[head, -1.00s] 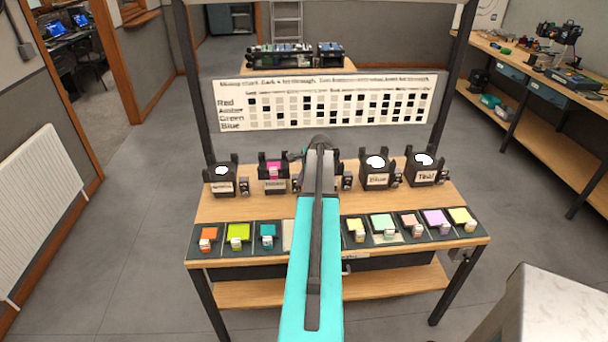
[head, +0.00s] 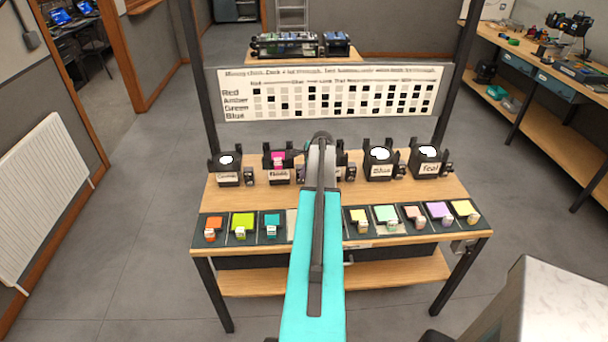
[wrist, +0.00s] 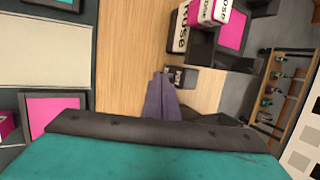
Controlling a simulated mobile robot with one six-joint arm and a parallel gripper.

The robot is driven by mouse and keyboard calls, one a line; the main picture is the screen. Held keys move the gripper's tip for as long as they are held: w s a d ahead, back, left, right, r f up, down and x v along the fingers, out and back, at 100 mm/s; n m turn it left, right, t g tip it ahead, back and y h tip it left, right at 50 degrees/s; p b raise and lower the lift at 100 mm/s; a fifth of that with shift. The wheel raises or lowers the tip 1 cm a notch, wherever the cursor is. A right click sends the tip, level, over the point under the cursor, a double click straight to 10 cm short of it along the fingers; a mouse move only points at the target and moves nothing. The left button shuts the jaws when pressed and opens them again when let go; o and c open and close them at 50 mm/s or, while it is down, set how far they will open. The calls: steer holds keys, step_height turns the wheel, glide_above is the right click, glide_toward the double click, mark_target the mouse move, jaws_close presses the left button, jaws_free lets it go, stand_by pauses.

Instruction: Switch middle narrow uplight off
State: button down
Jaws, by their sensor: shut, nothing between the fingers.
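Uplights stand in a row on the wooden table. From the left: one with a white top (head: 227,161), the Rose one (head: 278,165) with a pink gel, a middle one mostly hidden behind my arm, the Blue one (head: 380,160) and the Teal one (head: 427,160). Small dark switch boxes stand beside them, one just right of the middle place (head: 350,171). The wrist view shows the Rose uplight (wrist: 183,32) at the top and a small switch box (wrist: 180,76) by it. My gripper (wrist: 160,78) is shut and empty, its tips beside that box. I cannot tell contact.
Coloured gel tiles in dark trays (head: 237,222) line the table's front edge. A chart board (head: 330,92) stands behind the lamps, between dark posts (head: 197,75). Bare wood (wrist: 128,60) lies between trays and lamps. A radiator (head: 42,195) is at the left.

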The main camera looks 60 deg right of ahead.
steer(key=shift+a+f+b, duration=0.15)
steer(key=shift+f+b, duration=0.05)
steer(key=shift+b, duration=0.15)
steer(key=shift+s+h+b, duration=0.2)
steer(key=shift+h+b, duration=0.2)
steer(key=shift+b, duration=0.15)
